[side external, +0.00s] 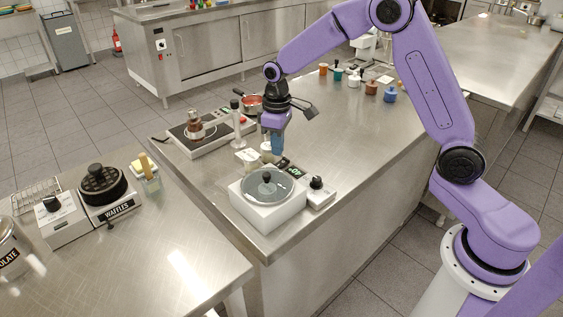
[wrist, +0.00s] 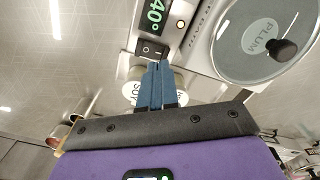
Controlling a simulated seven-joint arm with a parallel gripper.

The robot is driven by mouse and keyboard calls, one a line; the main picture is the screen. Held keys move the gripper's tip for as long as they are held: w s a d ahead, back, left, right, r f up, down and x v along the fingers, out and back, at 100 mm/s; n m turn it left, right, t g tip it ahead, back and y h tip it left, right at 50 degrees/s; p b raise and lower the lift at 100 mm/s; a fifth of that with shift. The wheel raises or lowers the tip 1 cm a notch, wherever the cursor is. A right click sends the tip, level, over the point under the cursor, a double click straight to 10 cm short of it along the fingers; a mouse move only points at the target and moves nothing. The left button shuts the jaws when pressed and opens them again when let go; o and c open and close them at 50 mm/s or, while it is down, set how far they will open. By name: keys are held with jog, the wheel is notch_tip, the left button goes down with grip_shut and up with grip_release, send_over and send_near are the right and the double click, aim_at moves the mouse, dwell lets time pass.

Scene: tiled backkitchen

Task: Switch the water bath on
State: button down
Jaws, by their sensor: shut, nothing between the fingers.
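The water bath (side external: 262,216) is a white box with a round grey lid (side external: 266,187) and black knob, near the corner of the steel table. In the wrist view its lid (wrist: 237,52) reads "PLUM". A display with green digits (wrist: 155,12), seemingly 40, lies beside it. A black rocker switch (wrist: 152,50) sits at the end of the display. My gripper (wrist: 158,66) is shut and empty, blue fingers pointing down. Its tips are at or just short of the switch; I cannot tell whether they touch. It also shows in the side view (side external: 277,152), behind the bath.
Pale jars, one labelled "SOY" (wrist: 138,93), stand close around my fingers. A knob unit (side external: 318,192) is right of the bath. A hotplate (side external: 207,135) with a pot and a stand lies behind left. Several coloured jars (side external: 371,88) stand farther back; the table's right part is clear.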

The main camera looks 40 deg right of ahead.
aim_at(278, 166)
notch_tip(278, 166, up, 4)
jog(key=shift+f, duration=0.25)
dwell(0.4)
jog(key=s+a+r+n, duration=0.2)
jog(key=s, duration=0.7)
jog(key=s+a+r+n, duration=0.1)
jog(key=s+a+r, duration=0.1)
jog(key=s, duration=0.6)
jog(key=s+d+n, duration=0.1)
jog(key=s+d, duration=0.1)
jog(key=s, duration=0.7)
jog(key=s+d+n, duration=0.2)
jog(key=s+d, duration=0.1)
jog(key=s, duration=0.5)
jog(key=shift+s+f+n, duration=0.2)
jog(key=shift+s+n, duration=0.1)
jog(key=shift+s, duration=0.05)
